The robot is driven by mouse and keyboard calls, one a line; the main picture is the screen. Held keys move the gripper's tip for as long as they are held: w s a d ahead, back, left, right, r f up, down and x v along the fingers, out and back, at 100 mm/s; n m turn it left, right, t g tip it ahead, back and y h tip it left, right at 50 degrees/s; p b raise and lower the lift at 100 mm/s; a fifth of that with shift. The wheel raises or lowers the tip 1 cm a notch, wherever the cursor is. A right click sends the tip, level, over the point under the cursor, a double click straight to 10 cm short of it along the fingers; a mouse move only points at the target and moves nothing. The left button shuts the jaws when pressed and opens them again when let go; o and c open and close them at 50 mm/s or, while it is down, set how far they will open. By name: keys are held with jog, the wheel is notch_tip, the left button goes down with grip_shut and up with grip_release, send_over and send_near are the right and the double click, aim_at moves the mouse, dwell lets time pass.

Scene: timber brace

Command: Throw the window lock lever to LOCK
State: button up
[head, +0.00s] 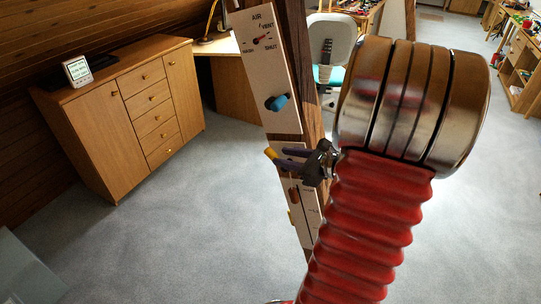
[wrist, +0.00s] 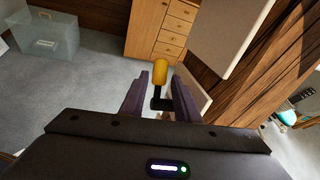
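A yellow-handled lever (wrist: 160,74) on a dark stem stands between the two purple fingers of my gripper (wrist: 160,92) in the wrist view. Gaps show on both sides of it, so the fingers are open around it and apart from it. In the head view my gripper (head: 279,158) is beside the lower white panel (head: 311,190) on the timber brace (head: 294,60), with the yellow tip (head: 270,152) at the fingers. My gripper and arm hide part of that panel. I cannot read a LOCK label, nor tell the lever's set position.
The upper white panel (head: 259,78) carries a small AIR dial (head: 262,40) and a blue knob (head: 277,103). A small orange-red part (head: 293,194) shows on the lower panel. A wooden cabinet (head: 133,108) stands left. A translucent box (wrist: 46,36) is on the floor. Carpet is clear between.

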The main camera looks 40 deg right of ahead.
aim_at(274, 156)
jog(key=x, duration=0.6)
jog(key=shift+w+f, duration=0.1)
jog(key=shift+w, duration=0.1)
jog(key=shift+c, duration=0.5)
grip_shut()
jog(key=shift+a, duration=0.3)
jog(key=shift+d, duration=0.1)
